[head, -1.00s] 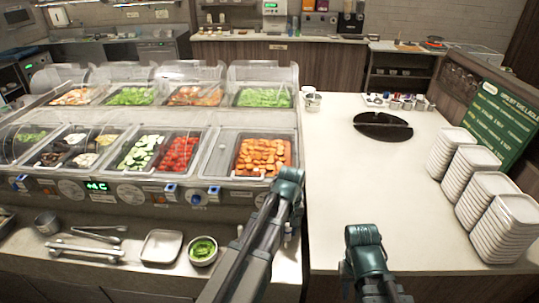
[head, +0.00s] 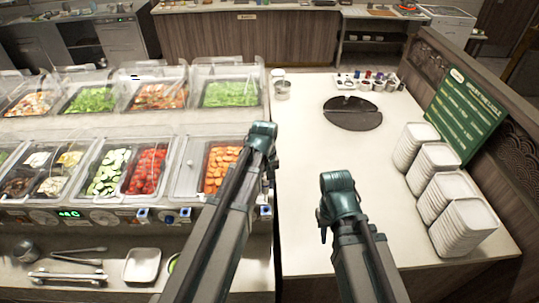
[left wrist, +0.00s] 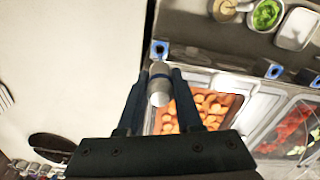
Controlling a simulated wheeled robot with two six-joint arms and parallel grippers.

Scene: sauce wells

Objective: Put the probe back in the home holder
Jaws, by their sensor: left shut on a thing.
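My left gripper (left wrist: 155,78) is shut on the probe (left wrist: 160,92), a short grey cylinder between its fingers in the left wrist view. It is over the right end of the food counter, beside the carrot pan (head: 222,162). In the head view the left arm (head: 258,140) hides the probe. A blue-framed holder (left wrist: 159,50) shows just beyond the probe, apart from it in the picture. More blue holders (head: 143,215) line the counter front; I cannot tell which is the home one. My right gripper (head: 336,185) is over the white counter, its fingers mostly hidden.
Clear sneeze guards (head: 228,75) cover the back pans. A white tray (head: 142,266) and tongs (head: 68,276) lie on the front ledge. Stacks of white plates (head: 465,225) and a green sign (head: 470,115) stand at right. The middle of the white counter (head: 300,150) is clear.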

